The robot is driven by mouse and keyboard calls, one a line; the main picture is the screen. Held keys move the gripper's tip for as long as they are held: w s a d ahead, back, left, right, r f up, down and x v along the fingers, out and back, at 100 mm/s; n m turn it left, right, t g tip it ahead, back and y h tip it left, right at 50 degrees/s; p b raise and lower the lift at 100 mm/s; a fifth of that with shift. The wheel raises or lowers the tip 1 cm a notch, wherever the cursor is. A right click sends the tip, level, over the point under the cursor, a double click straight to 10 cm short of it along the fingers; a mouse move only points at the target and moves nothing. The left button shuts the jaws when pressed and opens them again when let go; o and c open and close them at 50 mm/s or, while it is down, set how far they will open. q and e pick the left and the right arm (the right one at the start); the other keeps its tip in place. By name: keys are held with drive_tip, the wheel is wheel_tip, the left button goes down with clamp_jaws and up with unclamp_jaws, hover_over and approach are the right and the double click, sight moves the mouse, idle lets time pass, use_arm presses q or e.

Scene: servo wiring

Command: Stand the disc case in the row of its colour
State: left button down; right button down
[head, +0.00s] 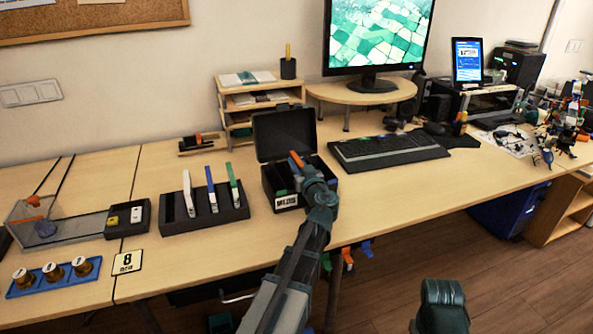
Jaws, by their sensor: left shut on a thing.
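My left gripper (305,169) is over the open black box (287,200) with a white label on its front. It is shut on a thin orange piece (296,159) that looks like the disc case. The gripper hides much of the box's right inside, so I cannot tell how deep the case sits. Left of the box, a black slotted rack (231,214) holds a white case (188,193), a blue case (211,189) and a green case (233,187), all upright and apart.
The box's raised lid (284,134) stands behind my gripper. A keyboard (388,150) lies to the right, and a paper shelf (258,103) stands behind. A small black tray (127,219) is left of the rack. The table between rack and shelf is mostly clear.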

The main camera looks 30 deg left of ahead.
use_arm(q)
drive_tip(key=shift+r, duration=0.1)
drive_tip(key=shift+f, duration=0.25)
drive_tip(key=c, duration=0.8)
unclamp_jaws()
drive_tip(key=shift+r, duration=0.1)
drive_tip(key=shift+s+d+r, duration=0.1)
drive_tip(key=shift+r, duration=0.1)
drive_tip(key=v, duration=1.2)
